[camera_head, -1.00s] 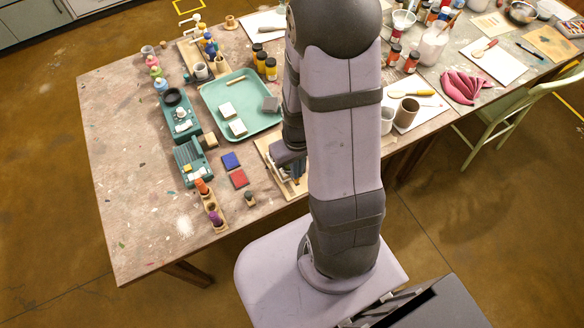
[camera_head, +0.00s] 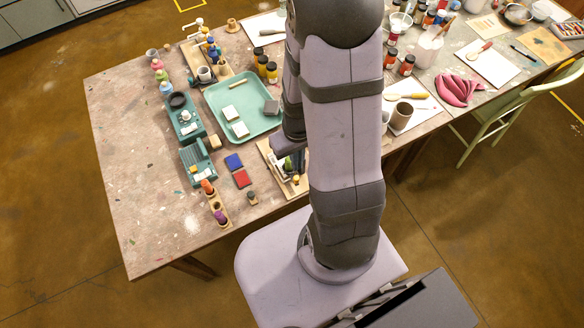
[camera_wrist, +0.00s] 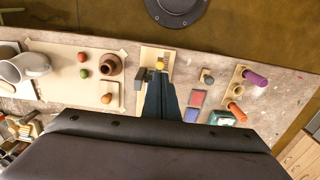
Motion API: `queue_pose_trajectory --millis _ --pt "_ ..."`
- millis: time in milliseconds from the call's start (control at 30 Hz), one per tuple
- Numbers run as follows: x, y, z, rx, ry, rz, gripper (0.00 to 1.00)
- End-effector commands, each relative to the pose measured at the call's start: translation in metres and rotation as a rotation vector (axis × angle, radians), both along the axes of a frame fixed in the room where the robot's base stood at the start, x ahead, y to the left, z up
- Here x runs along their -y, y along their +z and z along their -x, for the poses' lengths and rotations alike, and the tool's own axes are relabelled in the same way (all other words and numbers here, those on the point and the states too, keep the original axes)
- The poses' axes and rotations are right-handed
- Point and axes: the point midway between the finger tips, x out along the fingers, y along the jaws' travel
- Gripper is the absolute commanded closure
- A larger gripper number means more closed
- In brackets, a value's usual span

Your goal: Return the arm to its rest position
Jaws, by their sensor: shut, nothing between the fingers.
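My gripper (camera_wrist: 163,97) shows in the wrist view as dark fingers closed together with nothing between them. They point toward a small wooden stand (camera_wrist: 158,57) on the table, which has a yellow knob on it. In the head view my arm rises from its base, and its far end hangs over the near table edge. The fingers are hidden or too small to make out there. The same wooden stand (camera_head: 272,153) lies partly behind my arm in the head view.
The worktable (camera_head: 125,180) holds a teal tray (camera_head: 265,122) with pale blocks, teal boxes, a blue square (camera_head: 234,162), a red square (camera_head: 242,178) and a peg rack (camera_head: 220,210). The table's left part is clear.

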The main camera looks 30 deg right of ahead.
Motion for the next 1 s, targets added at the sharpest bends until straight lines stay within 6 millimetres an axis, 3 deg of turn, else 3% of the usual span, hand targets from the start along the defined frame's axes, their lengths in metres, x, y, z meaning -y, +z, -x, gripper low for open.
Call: queue_pose_trajectory --millis 500,633,767,867,1000 --pt "-0.001 0.000 0.002 -0.008 -0.029 -0.002 1.00" --pt "-0.006 0.001 0.021 -0.084 -0.092 -0.018 1.00" --pt "-0.015 0.003 0.056 -0.208 -0.161 -0.038 1.00" --pt "-0.022 0.017 0.081 -0.291 -0.212 -0.044 1.00" --pt "-0.031 0.040 0.090 -0.302 -0.213 -0.034 1.00"
